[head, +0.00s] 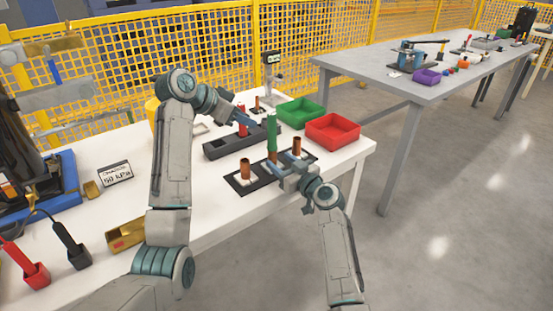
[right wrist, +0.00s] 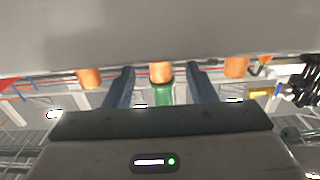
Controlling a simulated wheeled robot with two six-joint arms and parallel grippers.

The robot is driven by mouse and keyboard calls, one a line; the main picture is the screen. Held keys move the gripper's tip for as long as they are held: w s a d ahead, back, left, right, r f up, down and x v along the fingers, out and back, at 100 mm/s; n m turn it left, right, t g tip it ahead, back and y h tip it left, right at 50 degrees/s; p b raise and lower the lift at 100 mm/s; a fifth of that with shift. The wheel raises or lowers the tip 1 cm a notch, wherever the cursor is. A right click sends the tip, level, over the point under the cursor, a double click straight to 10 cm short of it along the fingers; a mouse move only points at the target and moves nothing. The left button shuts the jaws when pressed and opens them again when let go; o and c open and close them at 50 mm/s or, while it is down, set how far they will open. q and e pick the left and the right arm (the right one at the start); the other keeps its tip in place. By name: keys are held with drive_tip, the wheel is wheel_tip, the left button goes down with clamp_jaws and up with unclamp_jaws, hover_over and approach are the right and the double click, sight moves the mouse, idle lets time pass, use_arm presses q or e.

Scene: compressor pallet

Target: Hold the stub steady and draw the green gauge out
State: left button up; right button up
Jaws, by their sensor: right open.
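The green gauge (head: 272,132) stands upright in the middle copper stub (head: 272,156) on a dark plate (head: 239,184). In the right wrist view the green gauge (right wrist: 162,94) and middle stub (right wrist: 161,73) show between my fingers. My right gripper (head: 279,168) is open, its fingers either side of the stub with gaps; the right wrist view shows its fingers (right wrist: 161,82) apart. My left gripper (head: 254,124) is behind and left of the green gauge, over a dark grey tray (head: 222,148). Its jaw opening is too small to make out.
Other copper stubs stand left (head: 245,169) and right (head: 297,146) of the middle one. A red gauge (head: 241,119) stands by the tray. A green bin (head: 300,112) and a red bin (head: 333,130) are at the back right. The white table's (head: 345,160) right end is clear.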

sight(276, 158)
drive_tip(key=shift+x, duration=1.7)
clamp_jaws()
